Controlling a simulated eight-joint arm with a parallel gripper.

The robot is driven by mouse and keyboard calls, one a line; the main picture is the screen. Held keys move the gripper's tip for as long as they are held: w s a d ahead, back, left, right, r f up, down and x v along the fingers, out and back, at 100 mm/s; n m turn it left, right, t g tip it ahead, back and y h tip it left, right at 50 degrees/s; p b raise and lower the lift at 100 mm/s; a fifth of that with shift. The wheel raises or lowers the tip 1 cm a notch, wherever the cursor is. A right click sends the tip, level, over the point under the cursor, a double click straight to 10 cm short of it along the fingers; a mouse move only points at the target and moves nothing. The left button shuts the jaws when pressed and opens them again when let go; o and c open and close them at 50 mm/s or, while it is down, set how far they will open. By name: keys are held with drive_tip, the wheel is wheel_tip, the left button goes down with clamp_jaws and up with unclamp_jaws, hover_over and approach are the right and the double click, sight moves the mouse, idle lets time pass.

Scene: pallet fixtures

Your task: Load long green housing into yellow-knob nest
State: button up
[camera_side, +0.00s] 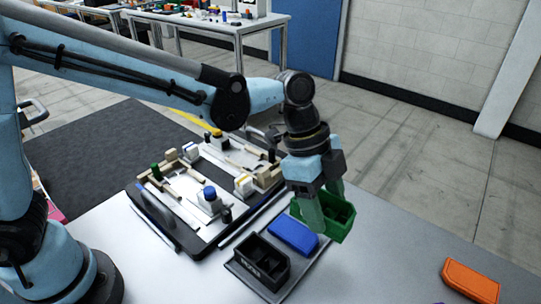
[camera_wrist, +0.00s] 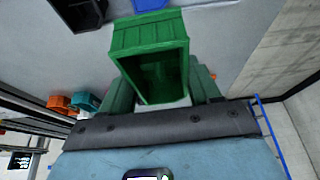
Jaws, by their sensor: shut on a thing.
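The green housing (camera_side: 341,222) is an open box with an inner divider. My gripper (camera_side: 325,205) is shut on it and holds it above the grey tray, at the right of the pallet. In the wrist view the green housing (camera_wrist: 150,35) sits between both fingers (camera_wrist: 162,92), its open side facing the camera. The dark pallet (camera_side: 190,247) carries several pale nests with knobs. A yellow-orange knob (camera_side: 216,132) stands at the pallet's far side. A blue knob (camera_side: 209,192) is nearer and a green knob (camera_side: 155,172) is at the left. The nest floor by the yellow knob is partly hidden.
Below the housing, a grey tray (camera_side: 240,268) holds a black box (camera_side: 262,262) and a blue block (camera_side: 293,235). A cluttered bench (camera_side: 205,22) stands behind.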

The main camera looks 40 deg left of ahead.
drive_tip(key=shift+s+d+r, duration=0.3)
drive_tip(key=shift+s+r, duration=0.15)
drive_tip(key=shift+s, duration=0.05)
drive_tip(key=w+a+r, duration=0.1)
drive_tip(key=w+a, duration=0.2)
drive_tip(key=a, duration=0.6)
drive_tip(key=w+a, duration=0.4)
drive_tip(key=a, duration=0.5)
drive_tip(key=w+a+r, duration=0.1)
drive_tip(key=w+a, duration=0.2)
drive_tip(key=a, duration=0.6)
drive_tip(key=shift+w+a+f, duration=0.1)
drive_tip(key=shift+a+f, duration=0.05)
drive_tip(key=shift+f, duration=3.6)
drive_tip(key=shift+f, duration=0.4)
drive_tip(key=shift+f, duration=0.35)
drive_tip(key=o, duration=1.2)
